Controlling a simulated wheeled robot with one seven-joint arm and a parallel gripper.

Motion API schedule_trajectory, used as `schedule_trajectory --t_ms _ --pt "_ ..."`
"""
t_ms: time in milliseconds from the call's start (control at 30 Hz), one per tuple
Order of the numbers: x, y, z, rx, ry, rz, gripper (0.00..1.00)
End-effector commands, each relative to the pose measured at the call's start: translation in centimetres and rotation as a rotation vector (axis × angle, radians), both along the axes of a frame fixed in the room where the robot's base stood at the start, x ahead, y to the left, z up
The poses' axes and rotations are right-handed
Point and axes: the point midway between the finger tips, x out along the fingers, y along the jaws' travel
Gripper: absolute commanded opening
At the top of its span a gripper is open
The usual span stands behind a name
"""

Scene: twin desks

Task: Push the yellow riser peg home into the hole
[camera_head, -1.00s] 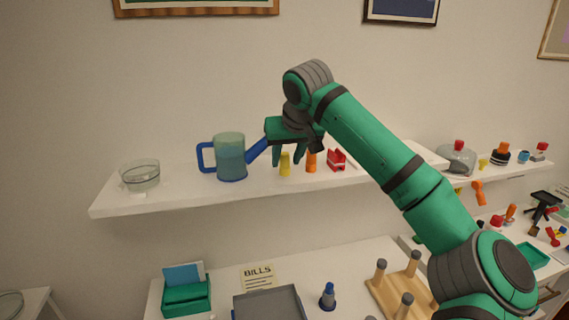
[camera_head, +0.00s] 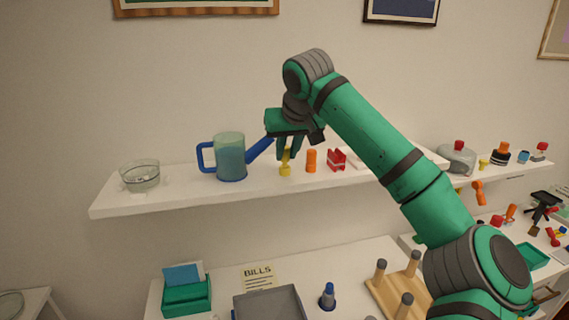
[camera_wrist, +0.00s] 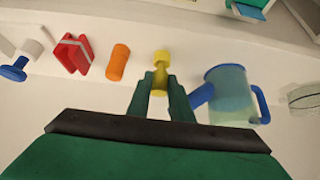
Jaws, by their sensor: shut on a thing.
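The yellow riser peg (camera_head: 285,169) stands upright on the white wall shelf (camera_head: 130,207), between the blue-handled watering can and an orange peg. My gripper (camera_head: 289,152) is over it, with its green fingers shut around its upper part. In the wrist view, the yellow peg (camera_wrist: 160,68) sits between the two fingertips (camera_wrist: 160,84), with its wide far end showing beyond them. The fingers hide part of its shaft. No hole can be made out under the peg.
The watering can (camera_head: 230,158) stands close on the left, its spout reaching near my gripper. The orange peg (camera_head: 311,161) and a red holder (camera_head: 336,160) stand close on the right. A glass bowl (camera_head: 140,176) is at the shelf's left end.

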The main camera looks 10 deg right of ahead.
Motion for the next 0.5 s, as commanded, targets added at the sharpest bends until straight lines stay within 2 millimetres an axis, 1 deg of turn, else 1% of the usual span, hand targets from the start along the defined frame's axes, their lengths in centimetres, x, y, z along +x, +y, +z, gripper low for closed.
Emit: schedule_trajectory --t_ms 500 --pt "0.0 0.1 2.2 0.000 0.000 0.001 0.00"
